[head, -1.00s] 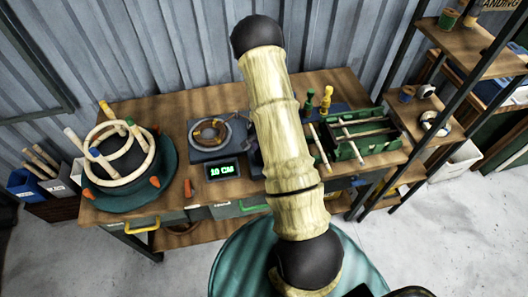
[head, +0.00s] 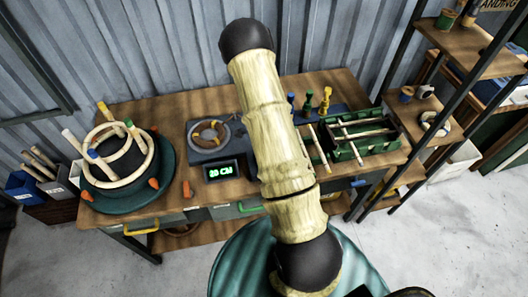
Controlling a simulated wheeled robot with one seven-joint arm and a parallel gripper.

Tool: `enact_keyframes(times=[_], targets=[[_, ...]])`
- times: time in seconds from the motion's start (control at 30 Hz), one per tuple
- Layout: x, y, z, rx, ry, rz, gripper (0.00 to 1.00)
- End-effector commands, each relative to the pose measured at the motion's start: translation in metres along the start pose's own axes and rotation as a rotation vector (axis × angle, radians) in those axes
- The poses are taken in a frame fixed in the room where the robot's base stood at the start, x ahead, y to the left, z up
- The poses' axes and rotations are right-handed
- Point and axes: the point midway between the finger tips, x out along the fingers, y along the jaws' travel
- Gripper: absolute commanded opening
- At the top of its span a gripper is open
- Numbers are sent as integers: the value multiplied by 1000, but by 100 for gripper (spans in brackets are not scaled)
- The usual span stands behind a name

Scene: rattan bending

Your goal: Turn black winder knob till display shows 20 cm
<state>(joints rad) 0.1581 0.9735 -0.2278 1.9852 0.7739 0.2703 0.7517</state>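The winder (head: 192,152) is a dark grey box on the workbench, left of my arm, with a round grey and tan wheel (head: 210,134) on top.
On the workbench (head: 165,110), a round bending form with pale rattan rings (head: 152,158) stands left. A green tray with sticks (head: 390,140) and several coloured-handled tools (head: 308,104) are right. A wooden shelf rack (head: 470,50) stands at the far right.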

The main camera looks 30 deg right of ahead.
Motion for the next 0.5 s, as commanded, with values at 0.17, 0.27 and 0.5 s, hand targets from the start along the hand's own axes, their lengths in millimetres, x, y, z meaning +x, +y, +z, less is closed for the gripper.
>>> enact_keyframes(times=[0.17, 0.27, 0.5], targets=[[-1, -1, 1, 13, -1, -3, 34], [-1, -1, 1, 13, -1, -3, 34], [-1, -1, 1, 12, -1, -3, 69]])
